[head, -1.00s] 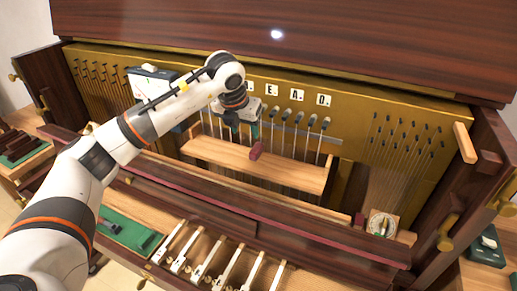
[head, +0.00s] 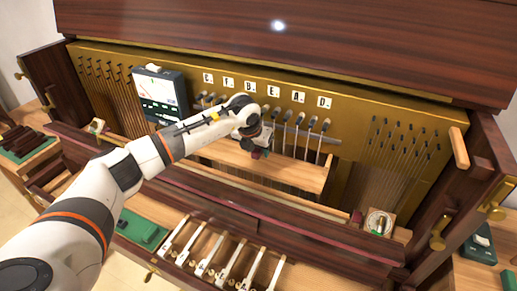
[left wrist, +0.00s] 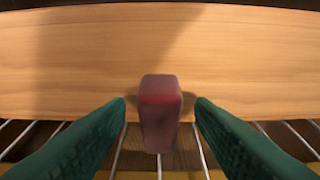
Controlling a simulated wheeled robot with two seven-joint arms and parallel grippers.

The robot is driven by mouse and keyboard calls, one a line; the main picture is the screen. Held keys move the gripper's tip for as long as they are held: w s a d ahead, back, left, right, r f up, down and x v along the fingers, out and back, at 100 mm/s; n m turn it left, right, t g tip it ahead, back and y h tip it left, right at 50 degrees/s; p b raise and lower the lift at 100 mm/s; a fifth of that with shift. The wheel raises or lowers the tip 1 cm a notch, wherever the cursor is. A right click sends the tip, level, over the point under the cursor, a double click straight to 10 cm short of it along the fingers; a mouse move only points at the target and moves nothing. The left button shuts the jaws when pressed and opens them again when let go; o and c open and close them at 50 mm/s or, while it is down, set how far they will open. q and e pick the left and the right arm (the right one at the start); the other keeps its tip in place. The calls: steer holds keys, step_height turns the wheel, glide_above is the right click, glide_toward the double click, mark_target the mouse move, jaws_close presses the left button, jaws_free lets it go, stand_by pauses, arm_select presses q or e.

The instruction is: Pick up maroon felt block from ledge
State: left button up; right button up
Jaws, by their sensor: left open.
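The maroon felt block (left wrist: 160,112) shows in the left wrist view as a small upright block between my two green fingertips, at the edge of the pale wooden ledge (left wrist: 70,60). A gap shows on each side of it, so the fingers are not touching it. My left gripper (left wrist: 160,105) is open around it. In the head view my left gripper (head: 258,147) is at the ledge (head: 300,177), and my wrist and fingers hide most of the block (head: 257,154). My right gripper is not in view.
A row of metal rods with dark tips (head: 312,124) rises behind the ledge. A meter box (head: 158,92) stands at the left against the brass panel (head: 360,108). A small dial (head: 378,222) sits at lower right. Several pale key levers (head: 228,262) lie in front.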

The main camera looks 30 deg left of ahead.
arm_select(q)
steer(key=c, duration=1)
steer(key=shift+c, duration=0.2)
